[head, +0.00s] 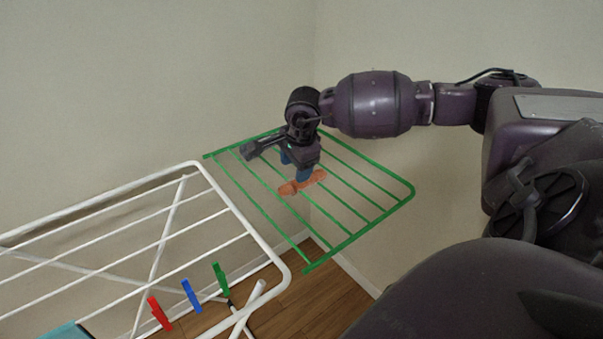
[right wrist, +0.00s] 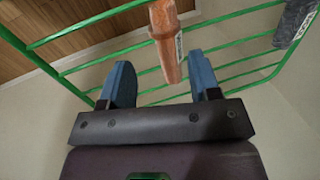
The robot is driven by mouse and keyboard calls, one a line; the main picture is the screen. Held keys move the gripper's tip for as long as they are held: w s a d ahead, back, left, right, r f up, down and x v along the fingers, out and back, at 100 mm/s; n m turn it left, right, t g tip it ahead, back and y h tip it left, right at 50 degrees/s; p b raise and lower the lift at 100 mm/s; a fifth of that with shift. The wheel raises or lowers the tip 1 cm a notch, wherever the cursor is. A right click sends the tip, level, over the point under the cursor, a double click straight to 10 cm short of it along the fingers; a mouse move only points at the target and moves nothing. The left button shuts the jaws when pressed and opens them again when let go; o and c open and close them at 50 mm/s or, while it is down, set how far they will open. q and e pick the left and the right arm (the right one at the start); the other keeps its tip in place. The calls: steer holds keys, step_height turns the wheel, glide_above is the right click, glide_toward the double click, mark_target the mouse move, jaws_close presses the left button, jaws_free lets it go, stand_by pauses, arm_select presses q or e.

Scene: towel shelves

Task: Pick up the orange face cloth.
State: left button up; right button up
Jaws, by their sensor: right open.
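The orange face cloth (head: 303,183) lies rolled or folded on the green wire rack (head: 328,238) in the head view. In the right wrist view the cloth (right wrist: 166,40) is a narrow orange bundle with a small pale label on its side. My right gripper (head: 297,172) is above the rack, right at the cloth. Its blue fingers (right wrist: 163,82) are apart, and the lower end of the cloth shows between them in the wrist view. Whether the fingers touch it I cannot tell. My left gripper is not in view.
A white drying rack (head: 215,185) stands at the left, with red (head: 158,313), blue (head: 191,296) and green (head: 221,279) pegs on it. A teal cloth (head: 65,331) is at the bottom left. A grey item (right wrist: 293,22) hangs on the green rack. Walls stand close behind.

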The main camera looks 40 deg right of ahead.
mark_target(292, 183)
steer(key=x, duration=0.8)
steer(key=shift+w+d+f+b, duration=0.15)
steer(key=shift+w+b, duration=0.15)
steer(key=shift+c, duration=0.5)
steer(key=c, duration=0.6)
steer(key=shift+c, duration=0.2)
steer(key=shift+r, duration=0.2)
